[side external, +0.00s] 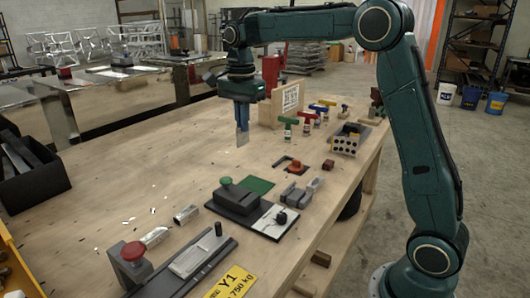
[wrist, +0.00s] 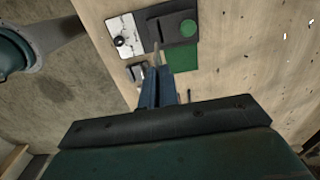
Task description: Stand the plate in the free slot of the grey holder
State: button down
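My gripper (side external: 242,124) points down above the middle of the wooden bench. Its blue fingers are closed on a thin grey metal plate (side external: 242,138), which hangs upright clear of the bench top. In the wrist view the plate (wrist: 156,52) shows nearly edge-on beyond the fingers (wrist: 157,78). A small grey slotted block (side external: 295,194), which looks like the holder, sits on the bench to the right of and nearer the camera than the plate. It shows partly in the wrist view (wrist: 134,71), beside the fingers. I cannot make out which slot is free.
A dark fixture (side external: 238,200) with a green knob stands beside a green mat (side external: 258,185) and a white panel (side external: 275,220). The bench's left middle is mostly clear.

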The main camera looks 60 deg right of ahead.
jog(key=s+d+f, duration=0.1)
jog(key=s+d, duration=1.1)
jog(key=s, duration=0.1)
notch_tip(320, 180, down, 16)
jog(key=shift+w+r, duration=0.15)
jog(key=shift+w, duration=0.15)
jog(key=shift+a, duration=0.1)
jog(key=shift+f, duration=2.15)
jog(key=shift+f, duration=0.1)
jog(key=c, duration=2)
grip_release()
jog(key=o, duration=0.3)
